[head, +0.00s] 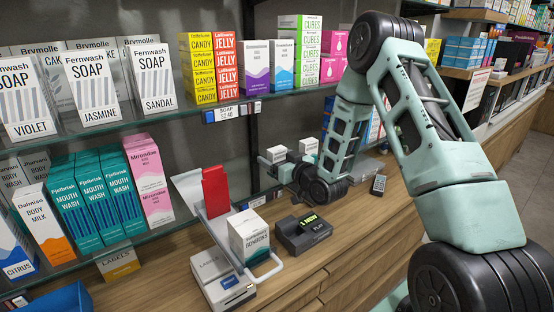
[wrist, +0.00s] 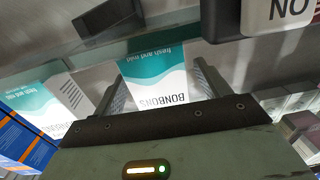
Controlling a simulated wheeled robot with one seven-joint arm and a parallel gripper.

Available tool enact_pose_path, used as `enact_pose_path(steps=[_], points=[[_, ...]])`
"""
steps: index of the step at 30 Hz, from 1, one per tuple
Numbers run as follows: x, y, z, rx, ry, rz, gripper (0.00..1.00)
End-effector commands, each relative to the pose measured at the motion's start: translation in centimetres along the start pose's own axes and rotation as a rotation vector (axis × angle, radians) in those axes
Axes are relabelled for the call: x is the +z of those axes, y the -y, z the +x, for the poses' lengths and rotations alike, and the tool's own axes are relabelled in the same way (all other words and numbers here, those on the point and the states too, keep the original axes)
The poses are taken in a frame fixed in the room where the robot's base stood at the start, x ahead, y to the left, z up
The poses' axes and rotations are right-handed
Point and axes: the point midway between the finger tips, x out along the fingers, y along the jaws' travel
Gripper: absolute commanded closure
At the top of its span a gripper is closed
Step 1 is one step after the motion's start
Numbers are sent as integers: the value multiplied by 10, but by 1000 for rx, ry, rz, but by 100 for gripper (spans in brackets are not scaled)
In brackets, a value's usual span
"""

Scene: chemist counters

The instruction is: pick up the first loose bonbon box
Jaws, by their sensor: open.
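A white and teal bonbon box (wrist: 155,75) shows upside down in the wrist view, between and beyond the fingers of my gripper (wrist: 158,85). My gripper is open, with a finger on either side of the box's near part. I cannot tell whether either finger touches it. A second white and teal box (wrist: 40,105) lies to the left in that view. In the head view, my gripper (head: 284,172) is low by the back shelves, partly hidden by my wrist. Two small white boxes (head: 276,153) (head: 308,146) stand beside it.
Glass shelves with soap, candy and other cartons (head: 212,68) hang above the counter (head: 330,235). A black terminal (head: 303,236) and a small dark remote-like device (head: 379,184) lie on it. Blue boxes (wrist: 18,140) and a "NO" sign (wrist: 285,12) are near my gripper.

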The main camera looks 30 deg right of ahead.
Motion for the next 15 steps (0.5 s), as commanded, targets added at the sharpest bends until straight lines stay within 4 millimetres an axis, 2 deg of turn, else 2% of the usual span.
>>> enact_pose_path(steps=[2,7,8,15], points=[[0,0,0,0,0,0,25],[0,0,0,0,0,0,69],[0,0,0,0,0,0,73],[0,0,0,0,0,0,73]])
